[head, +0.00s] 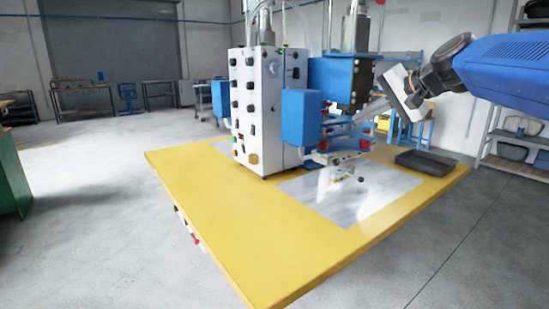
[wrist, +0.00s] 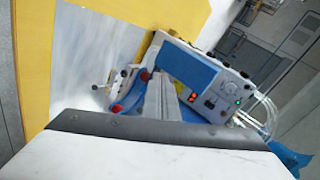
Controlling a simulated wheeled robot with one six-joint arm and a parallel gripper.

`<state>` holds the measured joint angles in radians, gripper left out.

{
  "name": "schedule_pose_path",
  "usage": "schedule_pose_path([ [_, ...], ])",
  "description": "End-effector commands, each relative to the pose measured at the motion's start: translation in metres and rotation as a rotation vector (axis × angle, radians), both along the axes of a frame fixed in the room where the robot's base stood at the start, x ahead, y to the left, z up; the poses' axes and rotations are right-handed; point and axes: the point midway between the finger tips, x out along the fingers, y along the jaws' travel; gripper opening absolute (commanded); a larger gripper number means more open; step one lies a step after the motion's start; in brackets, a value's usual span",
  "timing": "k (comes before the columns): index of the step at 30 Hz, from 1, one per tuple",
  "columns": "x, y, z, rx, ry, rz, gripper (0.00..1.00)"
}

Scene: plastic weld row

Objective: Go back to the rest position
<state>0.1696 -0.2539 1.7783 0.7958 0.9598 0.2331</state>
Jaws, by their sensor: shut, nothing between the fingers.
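My gripper (head: 364,113) is raised above the right part of the yellow table, beside the blue and white welding machine (head: 262,110). Its thin grey fingers point down and left towards the machine's blue head. In the wrist view the gripper's fingers (wrist: 158,82) are together with nothing between them. The machine (wrist: 208,82) shows tilted behind the fingertips. I cannot tell whether the fingertips touch the machine or only overlap it in the picture.
The yellow table (head: 245,262) carries a bright metal plate (head: 350,205) in front of the machine. A dark shallow tray (head: 425,163) lies at the table's right end. Shelves (head: 515,135) stand at the right wall. The grey floor left of the table is clear.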

Motion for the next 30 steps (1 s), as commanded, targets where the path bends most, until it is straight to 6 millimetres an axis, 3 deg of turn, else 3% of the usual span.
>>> schedule_pose_path([
  [1, -0.023, 0.003, -0.019, -0.049, 0.015, 0.017, 0.0],
  [8, -0.118, 0.002, -0.112, -0.305, 0.084, 0.11, 0.0],
  [18, -0.256, -0.025, -0.251, -0.675, 0.176, 0.284, 0.0],
  [24, -0.312, -0.045, -0.311, -0.838, 0.211, 0.375, 0.0],
  [30, -0.332, -0.054, -0.334, -0.901, 0.225, 0.411, 0.0],
])
